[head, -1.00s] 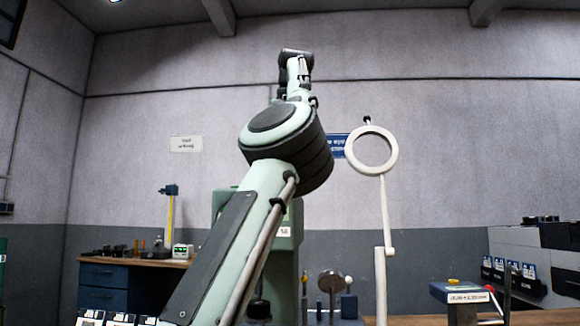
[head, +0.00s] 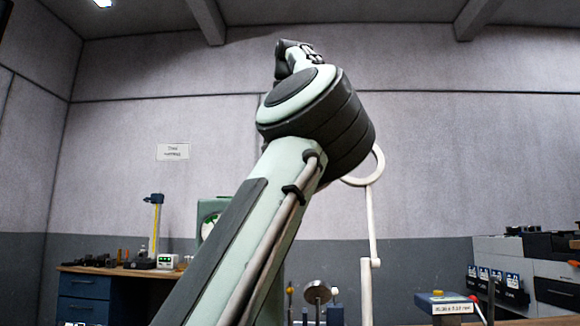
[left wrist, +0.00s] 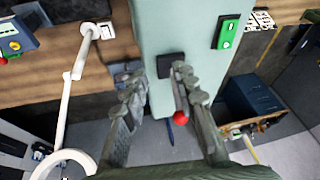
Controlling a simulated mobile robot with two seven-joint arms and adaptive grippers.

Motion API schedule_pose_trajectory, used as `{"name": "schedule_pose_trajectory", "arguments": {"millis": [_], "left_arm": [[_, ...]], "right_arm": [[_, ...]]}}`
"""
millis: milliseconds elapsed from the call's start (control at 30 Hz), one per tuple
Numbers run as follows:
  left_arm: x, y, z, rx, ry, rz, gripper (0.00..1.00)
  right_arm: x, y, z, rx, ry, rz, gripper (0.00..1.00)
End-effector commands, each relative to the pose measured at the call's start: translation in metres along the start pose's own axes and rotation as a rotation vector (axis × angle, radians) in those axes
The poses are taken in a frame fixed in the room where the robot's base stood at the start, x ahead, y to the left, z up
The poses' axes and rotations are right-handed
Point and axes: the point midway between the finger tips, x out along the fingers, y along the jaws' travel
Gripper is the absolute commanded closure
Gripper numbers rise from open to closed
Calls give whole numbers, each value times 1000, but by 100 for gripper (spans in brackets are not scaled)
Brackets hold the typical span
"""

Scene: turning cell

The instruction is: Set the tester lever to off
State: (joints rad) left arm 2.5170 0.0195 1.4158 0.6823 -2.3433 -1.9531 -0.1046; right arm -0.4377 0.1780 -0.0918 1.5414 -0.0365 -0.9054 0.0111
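The tester is a pale green machine. In the head view a strip of it (head: 215,212) with a round dial shows behind my left arm, and the arm hides the rest. In the left wrist view its broad pale green body (left wrist: 165,30) fills the top middle, with a dark block on it. A red ball knob (left wrist: 181,117), apparently the lever's end, shows beside the right-hand finger; I cannot tell whether they touch. My left gripper (left wrist: 155,85) is open, its two fingers apart with nothing held between them. The lever's shaft is mostly hidden. My right gripper is not in view.
A white ring magnifier (head: 367,240) on a thin arm stands right of my arm. A blue box with a label (head: 445,303) sits at the lower right. A blue drawer bench (head: 85,288) stands at the left, and grey drawers (head: 505,250) at the right.

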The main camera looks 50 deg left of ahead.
Motion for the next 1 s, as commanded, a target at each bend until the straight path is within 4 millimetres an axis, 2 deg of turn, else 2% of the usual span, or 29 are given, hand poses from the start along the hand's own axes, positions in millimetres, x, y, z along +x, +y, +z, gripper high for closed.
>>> {"name": "schedule_pose_trajectory", "arguments": {"millis": [100, 200, 400, 1000], "left_arm": [[-10, 9, 24, -2, 3, -2, 72], [-16, 14, 39, -1, 3, 0, 72], [-23, 19, 56, -1, 2, 1, 72], [-24, 20, 59, 0, 2, 2, 72]], "right_arm": [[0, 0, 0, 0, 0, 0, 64], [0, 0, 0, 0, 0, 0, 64], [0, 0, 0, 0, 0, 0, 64], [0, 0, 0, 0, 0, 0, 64]]}}
